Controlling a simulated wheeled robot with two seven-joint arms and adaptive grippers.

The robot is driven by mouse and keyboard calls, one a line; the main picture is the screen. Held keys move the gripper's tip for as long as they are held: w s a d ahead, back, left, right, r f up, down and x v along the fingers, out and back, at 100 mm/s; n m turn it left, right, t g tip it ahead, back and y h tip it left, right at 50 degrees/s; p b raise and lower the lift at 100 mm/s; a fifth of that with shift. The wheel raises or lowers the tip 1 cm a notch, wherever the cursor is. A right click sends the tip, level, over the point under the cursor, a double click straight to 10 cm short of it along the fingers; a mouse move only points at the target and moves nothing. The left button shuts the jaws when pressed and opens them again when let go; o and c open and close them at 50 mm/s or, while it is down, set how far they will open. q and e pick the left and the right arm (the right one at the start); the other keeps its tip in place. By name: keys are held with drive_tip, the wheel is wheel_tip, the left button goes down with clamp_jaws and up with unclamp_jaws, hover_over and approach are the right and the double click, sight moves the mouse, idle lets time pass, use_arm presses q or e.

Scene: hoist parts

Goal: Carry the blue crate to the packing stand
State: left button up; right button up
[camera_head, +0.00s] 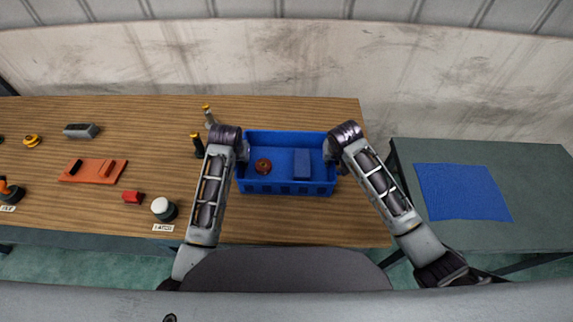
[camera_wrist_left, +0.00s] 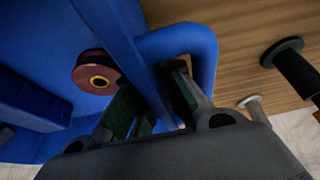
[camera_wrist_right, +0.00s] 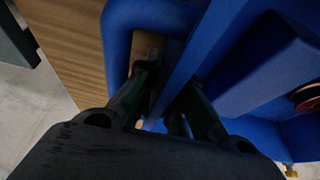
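The blue crate (camera_head: 285,188) stands upright at the right part of the wooden table. It holds a dark red round part (camera_head: 263,166) and a blue block (camera_head: 302,164). My left gripper (camera_head: 242,154) is at its left end; in the left wrist view its fingers (camera_wrist_left: 152,90) straddle the end wall inside the handle loop and look closed on it. My right gripper (camera_head: 331,152) is at the right end, its fingers (camera_wrist_right: 170,90) closed about that wall likewise. Finger contact is partly hidden. The packing stand (camera_head: 530,218), a grey-green table with a blue mat (camera_head: 462,192), is at the right.
A gap separates the wooden table (camera_head: 330,112) from the stand. Two dark bottle-like parts with yellow tops (camera_head: 198,146) (camera_head: 208,116) stand close left of the crate.

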use_arm(q)
clamp_jaws()
use_arm(e)
clamp_jaws()
use_arm(q)
drive_tip(key=shift+w+r, duration=0.1)
use_arm(e)
drive_tip(key=shift+w+r, duration=0.1)
